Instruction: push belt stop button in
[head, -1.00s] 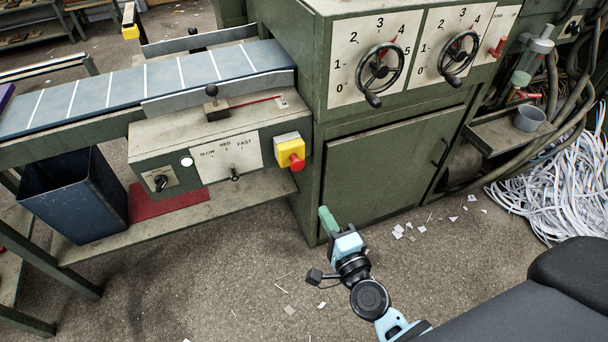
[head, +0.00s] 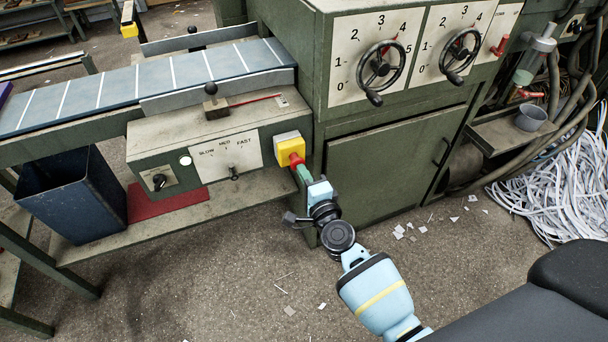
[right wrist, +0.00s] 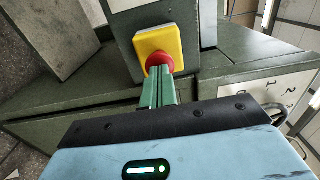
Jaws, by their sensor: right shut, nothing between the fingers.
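The belt stop button is a red mushroom button (head: 296,159) on a yellow box (head: 289,146) at the right end of the green belt control panel. In the right wrist view the red button (right wrist: 159,61) sits on its yellow plate (right wrist: 157,42). My right gripper (head: 302,170) has its green fingers shut and empty, with the tips at the button's front. In the right wrist view the fingertips (right wrist: 158,72) overlap the button's lower part. They look in contact, but I cannot tell whether the button is pressed in. My left gripper is not in view.
The control panel carries a speed lever (head: 234,173) and a black knob (head: 159,181). The belt (head: 150,80) runs behind it. A green cabinet door (head: 390,170) is right of the button. A dark blue bin (head: 75,195) stands at left. Floor in front is open.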

